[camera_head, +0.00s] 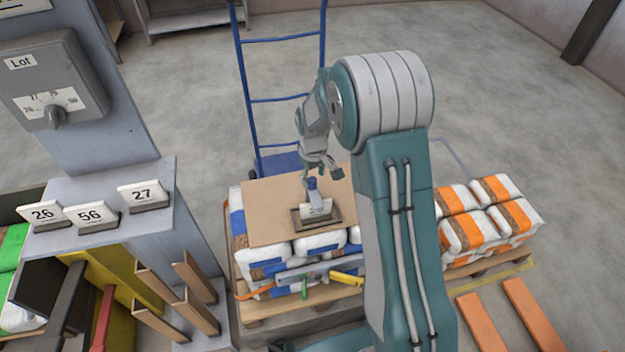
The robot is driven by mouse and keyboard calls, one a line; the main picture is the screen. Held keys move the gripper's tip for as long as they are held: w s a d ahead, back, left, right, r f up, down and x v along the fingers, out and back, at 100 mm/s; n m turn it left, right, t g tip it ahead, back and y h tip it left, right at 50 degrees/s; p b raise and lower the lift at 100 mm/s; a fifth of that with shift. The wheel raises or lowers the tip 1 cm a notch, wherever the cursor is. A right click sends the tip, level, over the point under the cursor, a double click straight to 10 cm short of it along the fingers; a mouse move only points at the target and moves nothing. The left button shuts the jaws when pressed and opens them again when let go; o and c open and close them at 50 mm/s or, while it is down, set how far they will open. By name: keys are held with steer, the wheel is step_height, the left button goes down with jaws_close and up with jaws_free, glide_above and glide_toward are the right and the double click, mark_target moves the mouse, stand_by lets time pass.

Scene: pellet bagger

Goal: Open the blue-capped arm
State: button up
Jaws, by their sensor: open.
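A small blue cap (312,183) tops a short grey upright piece, which looks like the blue-capped arm. It stands at the back of a dark shallow tray (336,219) that holds a white card (316,208). The tray sits on a brown board (270,210) over stacked bags. My gripper (322,172) is open, just above and beside the blue cap. Its fingers partly overlap the cap in this view, so I cannot tell whether they touch it. The lettering on the card is too small to read.
Below the board, a grey bar (300,270) with yellow, green and orange parts crosses the bags. A blue hand truck (281,100) stands behind. Orange-striped bags (490,215) sit at right. A grey stand at left holds number cards (143,193) and a Lot dial (55,116).

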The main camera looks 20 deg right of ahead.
steer(key=shift+f, duration=0.85)
steer(key=shift+a+f, duration=0.1)
steer(key=shift+a, duration=0.2)
steer(key=shift+d, duration=0.1)
jaws_close()
steer(key=shift+w, duration=0.1)
steer(key=w+g, duration=0.1)
steer(key=w, duration=0.1)
steer(key=w+f+g, duration=0.1)
steer(key=w, duration=0.2)
steer(key=w+f+g, duration=0.1)
steer(key=w, duration=0.1)
steer(key=shift+w+f, duration=0.15)
steer(key=shift+w, duration=0.2)
steer(key=shift+w+f, duration=1)
steer(key=shift+w+d+f, duration=0.1)
steer(key=shift+w+f, duration=0.1)
steer(key=shift+f, duration=0.1)
steer(key=shift+d, duration=0.1)
